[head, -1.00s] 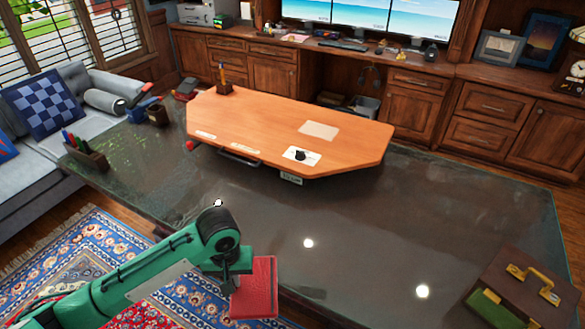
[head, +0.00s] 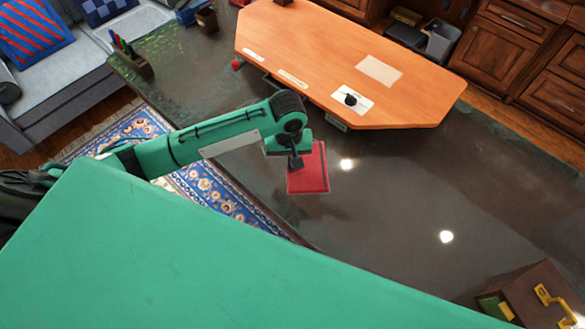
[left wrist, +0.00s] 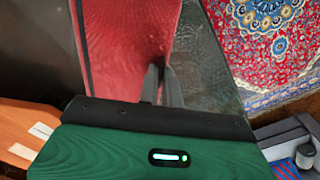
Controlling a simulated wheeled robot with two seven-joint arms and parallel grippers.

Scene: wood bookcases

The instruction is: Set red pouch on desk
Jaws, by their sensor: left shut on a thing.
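The red pouch (head: 310,170) is a flat red square in the head view. It is held over the dark glossy desk top (head: 400,200), close to the desk's near edge. My left gripper (head: 297,160) is shut on one edge of it. In the left wrist view the red pouch (left wrist: 125,45) fills the upper middle, with the gripper fingers (left wrist: 162,85) closed on its lower edge. I cannot tell whether the pouch touches the desk. My right gripper does not show.
An orange wooden board (head: 340,60) stands on the desk behind the pouch. A pen holder (head: 132,58) stands at the desk's left end. The desk middle right of the pouch is clear. A patterned rug (head: 215,190) lies below.

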